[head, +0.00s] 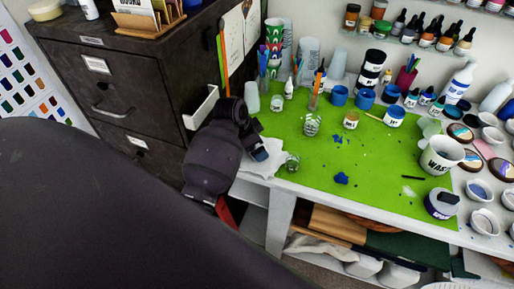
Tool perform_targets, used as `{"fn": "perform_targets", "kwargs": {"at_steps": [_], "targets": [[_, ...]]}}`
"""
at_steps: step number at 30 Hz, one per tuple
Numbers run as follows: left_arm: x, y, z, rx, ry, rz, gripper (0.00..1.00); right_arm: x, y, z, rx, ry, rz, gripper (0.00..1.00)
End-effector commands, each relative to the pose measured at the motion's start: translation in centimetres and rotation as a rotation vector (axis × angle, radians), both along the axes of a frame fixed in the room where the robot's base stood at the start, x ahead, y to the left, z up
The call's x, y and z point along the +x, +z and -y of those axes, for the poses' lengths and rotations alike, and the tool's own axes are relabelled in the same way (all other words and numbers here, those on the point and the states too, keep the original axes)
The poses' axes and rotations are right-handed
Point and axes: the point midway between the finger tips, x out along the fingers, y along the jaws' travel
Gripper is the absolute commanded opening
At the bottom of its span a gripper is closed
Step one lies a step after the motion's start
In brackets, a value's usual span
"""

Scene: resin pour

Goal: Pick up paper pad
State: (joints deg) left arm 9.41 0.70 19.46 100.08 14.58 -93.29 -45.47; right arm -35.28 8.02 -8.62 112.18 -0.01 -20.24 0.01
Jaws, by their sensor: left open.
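A white, paper-like sheet or pad (268,164) lies at the near left corner of the green mat, by the table edge. Its surface looks uneven, and part of it is hidden behind my left gripper. I cannot tell for sure that it is the paper pad. My left gripper (260,154) is open, directly at the white paper in the picture. I cannot tell whether it touches it. No held object shows in it. My right gripper is not in view.
The green mat (375,165) holds cups, blue paint jars and blue blobs. A white waste cup (440,155) stands at right. A dark drawer cabinet (130,85) is at left. The mat's near middle is fairly clear.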

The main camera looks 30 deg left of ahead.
Motion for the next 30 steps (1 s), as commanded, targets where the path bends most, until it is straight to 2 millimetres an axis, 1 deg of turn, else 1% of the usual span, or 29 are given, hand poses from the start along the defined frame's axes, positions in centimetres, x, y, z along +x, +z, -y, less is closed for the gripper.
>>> {"fn": "perform_targets", "kwargs": {"at_steps": [1, 5, 12, 17, 21, 27, 30], "targets": [[0.26, -0.49, 0.13, -0.001, 0.001, -0.001, 1.00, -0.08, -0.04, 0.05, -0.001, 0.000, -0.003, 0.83], [0.52, -1.27, 0.27, -0.001, 0.001, 0.001, 1.00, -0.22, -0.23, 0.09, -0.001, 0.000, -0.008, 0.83], [0.56, -1.37, 0.29, 0.001, 0.001, 0.002, 1.00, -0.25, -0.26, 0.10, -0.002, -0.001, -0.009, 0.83], [0.56, -1.35, 0.28, 0.001, 0.001, 0.002, 0.76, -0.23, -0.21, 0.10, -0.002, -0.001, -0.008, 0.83], [0.56, -1.34, 0.29, 0.001, 0.001, 0.002, 0.54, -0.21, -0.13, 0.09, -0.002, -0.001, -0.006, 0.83], [0.57, -1.31, 0.28, 0.001, 0.000, 0.002, 0.53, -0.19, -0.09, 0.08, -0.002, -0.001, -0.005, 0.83], [0.59, -0.97, 0.26, 0.002, 0.000, 0.003, 0.53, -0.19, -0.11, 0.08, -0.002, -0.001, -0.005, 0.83]]}}
